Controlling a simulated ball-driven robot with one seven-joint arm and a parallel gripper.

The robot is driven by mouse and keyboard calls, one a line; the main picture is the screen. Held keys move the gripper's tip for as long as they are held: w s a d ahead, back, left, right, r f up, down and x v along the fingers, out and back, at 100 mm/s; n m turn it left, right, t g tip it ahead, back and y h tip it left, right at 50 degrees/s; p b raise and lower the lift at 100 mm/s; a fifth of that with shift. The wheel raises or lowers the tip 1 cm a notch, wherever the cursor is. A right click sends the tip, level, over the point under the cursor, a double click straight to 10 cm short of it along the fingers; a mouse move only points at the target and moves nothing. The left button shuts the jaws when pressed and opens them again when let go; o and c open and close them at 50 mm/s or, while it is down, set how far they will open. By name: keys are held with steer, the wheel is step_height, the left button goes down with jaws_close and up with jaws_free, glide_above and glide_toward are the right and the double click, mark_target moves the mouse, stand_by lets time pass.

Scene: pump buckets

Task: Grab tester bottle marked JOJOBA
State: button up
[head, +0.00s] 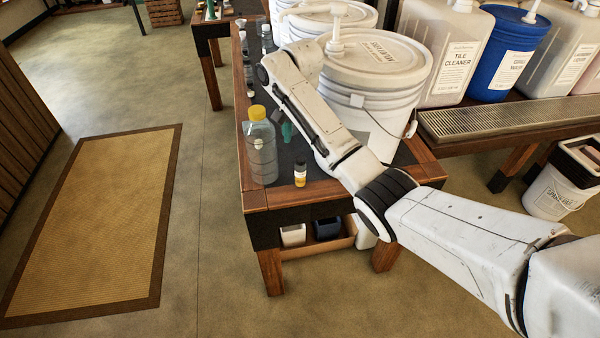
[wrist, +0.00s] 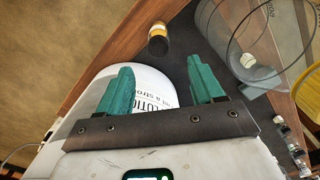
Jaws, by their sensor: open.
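A clear bottle with a yellow cap (head: 262,148) stands left of the small dark bottle. A large white pump bucket (head: 385,75) stands close to my arm on the right. The table's wooden rim (head: 270,195) is near. Open floor lies left.

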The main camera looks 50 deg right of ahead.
mark_target(301, 157)
step_height(301, 157, down, 5)
steer(key=shift+s+r+b, duration=0.1)
steer(key=shift+r+b, duration=0.05)
steer(key=shift+b, duration=0.45)
steer(key=shift+s+a+f, duration=0.1)
steer(key=shift+a+f, duration=0.05)
steer(key=shift+f, duration=1.35)
steer(key=shift+a+f, duration=0.1)
steer(key=shift+f, duration=1.35)
steer(key=shift+c, duration=0.4)
steer(key=c, duration=1.1)
